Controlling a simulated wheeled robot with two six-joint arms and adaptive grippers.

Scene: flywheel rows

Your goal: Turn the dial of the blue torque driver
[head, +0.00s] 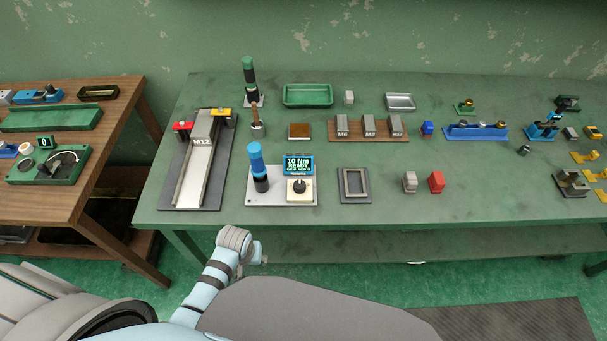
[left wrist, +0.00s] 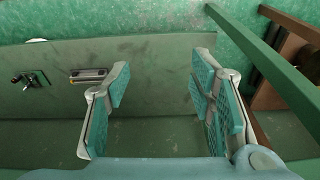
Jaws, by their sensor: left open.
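The blue torque driver (head: 256,162) stands upright on a light grey plate (head: 270,200) near the front of the green bench. On the same plate, right of the driver, a small display (head: 299,165) reads 10 Nm. Below it is a pale square with a dark round dial (head: 299,186). My left arm reaches up in front of the bench's front edge, below the plate, apart from it. My left gripper (left wrist: 160,85) is open in the left wrist view, with nothing between its fingers. The dial cannot be made out in that view. My right gripper is not in view.
Left of the plate is a metal M12 chute (head: 193,170) on a dark base. A dark frame tray (head: 354,185) stands right of it. Grey and red blocks (head: 437,182) lie further right. A wooden table (head: 118,130) stands left of the bench.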

